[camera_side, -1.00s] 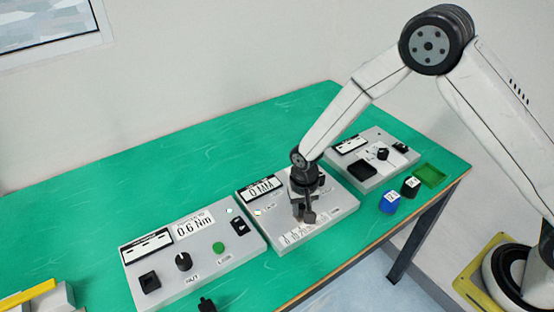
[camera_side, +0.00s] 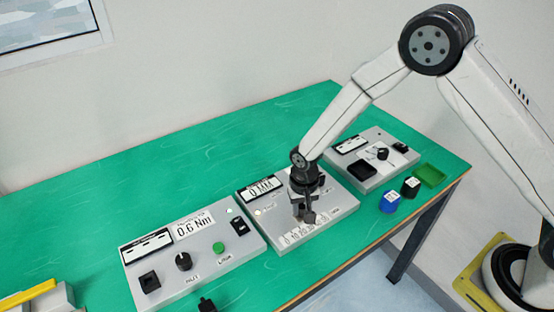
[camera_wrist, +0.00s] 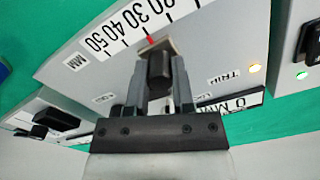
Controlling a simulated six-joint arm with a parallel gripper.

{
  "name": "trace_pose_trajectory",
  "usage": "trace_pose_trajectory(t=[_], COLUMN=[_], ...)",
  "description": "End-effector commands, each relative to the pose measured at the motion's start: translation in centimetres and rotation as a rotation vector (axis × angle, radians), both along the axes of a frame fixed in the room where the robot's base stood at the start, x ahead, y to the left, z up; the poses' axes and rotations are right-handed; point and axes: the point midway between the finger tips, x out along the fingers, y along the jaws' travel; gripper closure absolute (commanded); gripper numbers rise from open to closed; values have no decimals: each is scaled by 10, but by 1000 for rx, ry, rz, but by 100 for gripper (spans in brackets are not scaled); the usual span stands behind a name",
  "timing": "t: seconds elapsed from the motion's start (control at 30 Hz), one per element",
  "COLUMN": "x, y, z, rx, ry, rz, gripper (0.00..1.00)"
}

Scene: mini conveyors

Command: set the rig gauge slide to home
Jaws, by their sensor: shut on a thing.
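The rig gauge is the middle grey box (camera_side: 338,213), with a number scale (camera_side: 303,232) along its front edge and a display (camera_side: 262,188) that reads 0 MM. My gripper (camera_side: 306,208) is down over this box. In the wrist view, my gripper (camera_wrist: 155,92) is shut on the dark upright knob of the slide (camera_wrist: 159,66). The slide's light plate lies beside a red mark (camera_wrist: 150,39) on the scale (camera_wrist: 125,27). The fingers hide part of the slot, and the exact scale reading is unclear.
A grey panel (camera_side: 220,262) reading 0.6 Nm stands left, another panel (camera_side: 366,184) right. A blue block (camera_side: 389,202), a black block (camera_side: 410,187) and a green tray (camera_side: 431,176) lie at right. The table behind is clear.

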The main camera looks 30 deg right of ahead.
Motion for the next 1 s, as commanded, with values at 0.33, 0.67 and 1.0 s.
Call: trace_pose_trajectory(t=[0.33, 0.67, 1.0], x=[0, 1, 0], y=[0, 32, 77], z=[1, 1, 1], rx=[0, 1, 1], ry=[0, -1, -1], rz=[-1, 5, 2], gripper=[100, 100, 100])
